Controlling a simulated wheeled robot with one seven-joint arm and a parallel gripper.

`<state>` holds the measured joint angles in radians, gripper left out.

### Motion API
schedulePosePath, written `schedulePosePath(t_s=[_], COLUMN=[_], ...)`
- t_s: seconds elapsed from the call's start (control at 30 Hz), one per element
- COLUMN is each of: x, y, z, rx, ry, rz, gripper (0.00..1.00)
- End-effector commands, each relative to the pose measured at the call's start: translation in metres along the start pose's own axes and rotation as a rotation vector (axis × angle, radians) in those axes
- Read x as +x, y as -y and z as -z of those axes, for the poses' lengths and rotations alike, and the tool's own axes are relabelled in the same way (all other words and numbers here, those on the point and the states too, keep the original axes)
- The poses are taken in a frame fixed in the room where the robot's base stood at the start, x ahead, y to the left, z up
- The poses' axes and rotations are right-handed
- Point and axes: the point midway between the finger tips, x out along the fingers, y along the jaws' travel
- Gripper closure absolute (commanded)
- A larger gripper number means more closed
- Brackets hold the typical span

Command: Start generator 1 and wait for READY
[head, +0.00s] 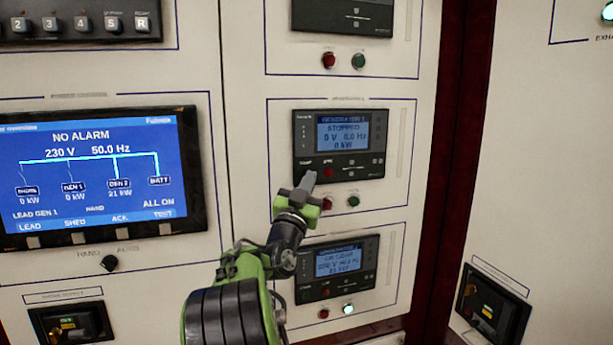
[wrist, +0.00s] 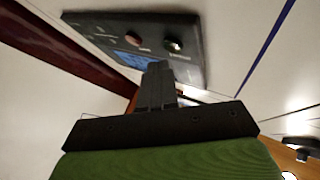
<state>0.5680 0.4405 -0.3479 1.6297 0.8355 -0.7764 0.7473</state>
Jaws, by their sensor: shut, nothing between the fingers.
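The generator 1 controller (head: 375,118) is a dark panel in the middle of the cabinet door. Its blue screen (head: 342,131) reads STOPPED, 0 V, 0.0 Hz, 0 kW. A red button (head: 328,173) sits below the screen. My gripper (head: 309,180) is shut and empty, its tips over the controller's lower left corner, where they hide what lies left of the red button. I cannot tell whether the tips touch the panel. In the wrist view the closed fingers (wrist: 159,70) overlap a dark panel (wrist: 92,20) with a reddish button (wrist: 133,38) and a pale greenish one (wrist: 173,45).
A large blue screen (head: 90,165) at left shows NO ALARM, 230 V, 50.0 Hz, GEN 1 0 kW, GEN 2 21 kW. Another controller (head: 340,268) sits below, with a lit green lamp (head: 348,309). An unlit-looking red lamp (head: 326,203) and green lamp (head: 353,201) sit under generator 1's controller.

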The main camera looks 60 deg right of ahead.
Motion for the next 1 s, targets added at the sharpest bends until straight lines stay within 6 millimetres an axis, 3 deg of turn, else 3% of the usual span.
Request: schedulePosePath(t_s=[1.0], x=[0.0073], y=[0.0051], z=[-0.0051], rx=[-0.001], ry=[0.000], rz=[0.000], gripper=[1.00])
